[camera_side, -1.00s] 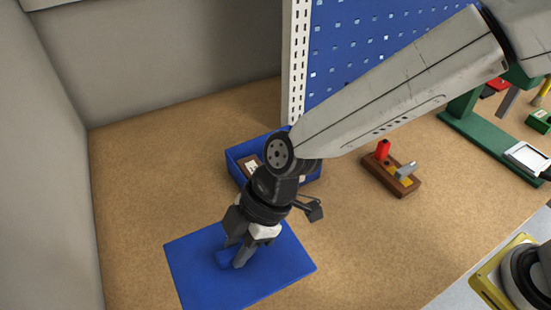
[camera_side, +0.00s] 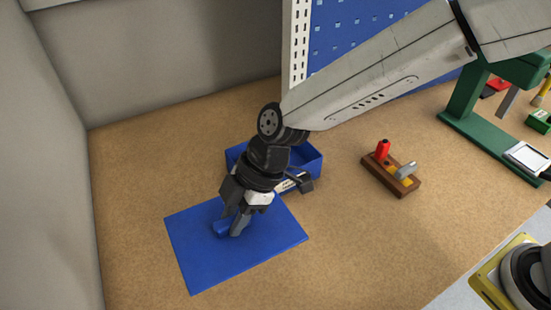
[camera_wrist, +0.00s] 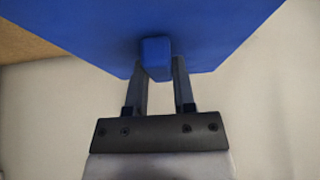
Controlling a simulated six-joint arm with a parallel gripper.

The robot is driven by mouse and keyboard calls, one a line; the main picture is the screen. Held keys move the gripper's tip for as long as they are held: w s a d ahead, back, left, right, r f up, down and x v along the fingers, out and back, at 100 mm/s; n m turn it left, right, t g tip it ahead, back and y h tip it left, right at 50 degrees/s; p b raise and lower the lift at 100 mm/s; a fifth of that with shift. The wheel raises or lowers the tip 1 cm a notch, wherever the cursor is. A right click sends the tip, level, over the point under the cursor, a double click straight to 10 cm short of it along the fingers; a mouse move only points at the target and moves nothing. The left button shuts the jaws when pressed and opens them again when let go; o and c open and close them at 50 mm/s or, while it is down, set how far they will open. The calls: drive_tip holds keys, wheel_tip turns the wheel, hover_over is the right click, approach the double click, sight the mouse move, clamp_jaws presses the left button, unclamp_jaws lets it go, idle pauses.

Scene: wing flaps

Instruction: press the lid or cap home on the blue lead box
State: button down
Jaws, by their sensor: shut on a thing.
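A flat blue lid (camera_side: 270,232) with a small blue knob (camera_side: 221,228) is in the side view. My gripper (camera_side: 231,228) is shut on the knob. In the wrist view the knob (camera_wrist: 156,58) sits between the two fingers (camera_wrist: 161,88), and the lid (camera_wrist: 85,28) spreads across the top. The blue lead box (camera_side: 309,164) stands open on the bench behind my gripper, with a pale label on its near side. My wrist hides much of the box. The lid is apart from the box in the picture; I cannot tell its height above the bench.
A wooden block (camera_side: 391,176) with a red peg and a grey metal piece stands right of the box. A blue pegboard (camera_side: 345,45) is behind, and a green stand (camera_side: 480,125) is at the right. Grey walls close the left and back. The bench (camera_side: 140,170) left of the box is clear.

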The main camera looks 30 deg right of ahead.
drive_tip(key=w+d+r, duration=0.1)
drive_tip(key=w+d, duration=1.7)
drive_tip(key=w, duration=0.1)
drive_tip(key=shift+w, duration=0.25)
drive_tip(key=shift+f, duration=0.15)
drive_tip(key=shift+f, duration=2.95)
drive_tip(key=shift+f, duration=0.2)
unclamp_jaws()
